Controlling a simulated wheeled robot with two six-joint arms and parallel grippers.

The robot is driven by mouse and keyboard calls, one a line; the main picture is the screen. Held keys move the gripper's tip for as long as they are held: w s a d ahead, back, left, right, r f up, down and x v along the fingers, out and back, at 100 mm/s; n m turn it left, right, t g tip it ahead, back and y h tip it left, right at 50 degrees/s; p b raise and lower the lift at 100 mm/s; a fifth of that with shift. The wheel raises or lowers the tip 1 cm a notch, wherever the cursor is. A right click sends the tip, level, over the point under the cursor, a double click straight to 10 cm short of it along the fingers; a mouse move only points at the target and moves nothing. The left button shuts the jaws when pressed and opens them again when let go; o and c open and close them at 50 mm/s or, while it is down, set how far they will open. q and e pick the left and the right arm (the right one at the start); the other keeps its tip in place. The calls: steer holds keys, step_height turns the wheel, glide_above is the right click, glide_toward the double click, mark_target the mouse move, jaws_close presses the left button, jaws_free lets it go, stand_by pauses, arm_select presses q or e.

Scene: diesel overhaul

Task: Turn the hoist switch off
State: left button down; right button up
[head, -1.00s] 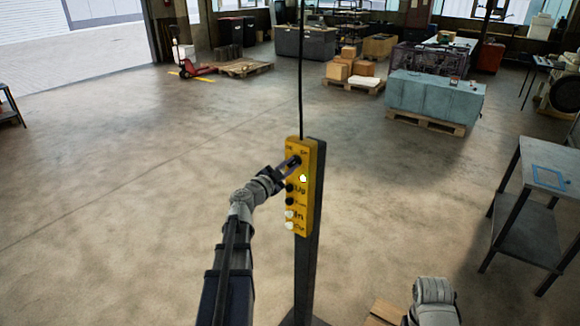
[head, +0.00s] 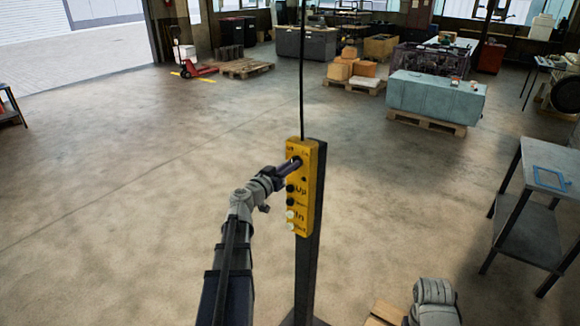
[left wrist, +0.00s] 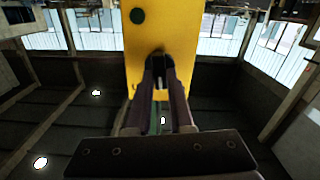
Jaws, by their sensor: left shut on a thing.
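The yellow hoist control box (head: 311,205) stands upright on a dark post (head: 308,270), with a cable rising from its top. My left gripper (head: 294,163) is at the upper part of its face, shut on the dark hoist switch under the top labels. In the left wrist view the fingers (left wrist: 160,75) close around the switch (left wrist: 159,55) against the yellow face; they hide most of it. A small round lamp (head: 304,179) below the switch looks dark; it shows dark green in the left wrist view (left wrist: 137,15). My right gripper is out of view.
Black and white buttons (head: 290,201) run down the box below the switch. A grey metal table (head: 535,205) stands at the right. A blue-grey block (head: 436,95) on a pallet lies farther back. The floor left of the post is clear.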

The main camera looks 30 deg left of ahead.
arm_select(q)
steer(key=shift+a+f+n, duration=0.1)
steer(key=shift+n, duration=3.5)
steer(key=c, duration=0.8)
jaws_free()
steer(key=s, duration=0.8)
steer(key=shift+a, duration=0.35)
steer(key=shift+w+d, duration=0.1)
